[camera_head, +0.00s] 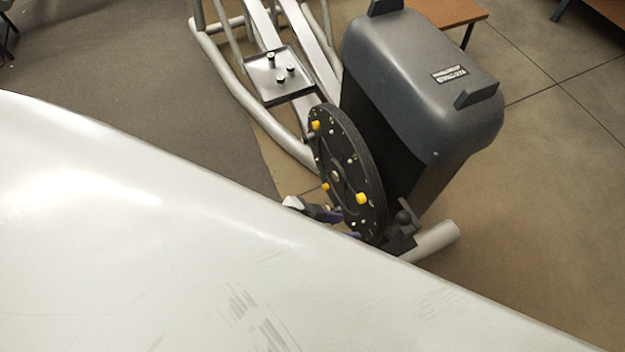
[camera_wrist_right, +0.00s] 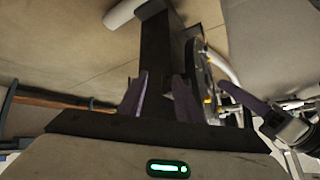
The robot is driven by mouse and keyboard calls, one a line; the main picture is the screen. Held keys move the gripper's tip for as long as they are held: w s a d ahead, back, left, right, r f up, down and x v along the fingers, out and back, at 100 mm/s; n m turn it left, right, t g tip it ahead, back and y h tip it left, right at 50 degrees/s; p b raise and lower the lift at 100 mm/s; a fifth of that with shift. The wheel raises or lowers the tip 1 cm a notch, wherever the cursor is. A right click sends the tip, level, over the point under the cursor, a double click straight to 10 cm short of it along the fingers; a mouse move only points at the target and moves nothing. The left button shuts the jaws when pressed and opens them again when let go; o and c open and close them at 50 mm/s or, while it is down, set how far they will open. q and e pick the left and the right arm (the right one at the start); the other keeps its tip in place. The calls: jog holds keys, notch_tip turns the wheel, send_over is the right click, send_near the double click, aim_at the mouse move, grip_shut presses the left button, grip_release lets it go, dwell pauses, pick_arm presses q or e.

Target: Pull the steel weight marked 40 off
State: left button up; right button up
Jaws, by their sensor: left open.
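A dark upright flywheel disc (camera_head: 345,170) with several yellow knobs stands on the side of a grey elliptical housing (camera_head: 420,80). I cannot read a 40 anywhere, so I cannot tell which part is the steel weight. My left gripper (camera_head: 328,213) is open at the disc's lower left face, close to a yellow knob; contact is unclear. In the right wrist view the disc (camera_wrist_right: 202,72) shows edge-on, with my left gripper coming in from the right. My right gripper (camera_wrist_right: 160,95) is open, its purple fingers apart in front of the dark housing (camera_wrist_right: 158,50).
A small tray (camera_head: 262,88) with black pegs sits on the machine's pale rails. A wooden bench (camera_head: 445,12) stands behind. A pale foot bar (camera_head: 435,240) lies below the housing. Floor at the right is clear. The head view's lower left is blocked.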

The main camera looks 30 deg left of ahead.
pick_arm(q)
notch_tip(320, 180, down, 5)
jog(key=w+m+g+b, duration=0.1)
jog(key=w+b, duration=0.2)
jog(key=m+g+y+b, duration=0.1)
jog(key=g+b, duration=0.2)
jog(key=b, duration=0.6)
send_near(334, 211)
jog(key=b+x, duration=0.4)
jog(key=x, duration=0.3)
jog(key=shift+w+d+f, duration=0.15)
jog(key=shift+d+f, duration=0.1)
jog(key=shift+f, duration=0.2)
pick_arm(e)
jog(key=w+a+f+n+y, duration=0.1)
jog(key=w+a+f+y, duration=0.1)
jog(key=a+f, duration=0.3)
notch_tip(334, 211, down, 3)
jog(key=shift+a+r+g+y, duration=0.1)
jog(key=shift+a+g+y, duration=0.2)
pick_arm(q)
grip_shut()
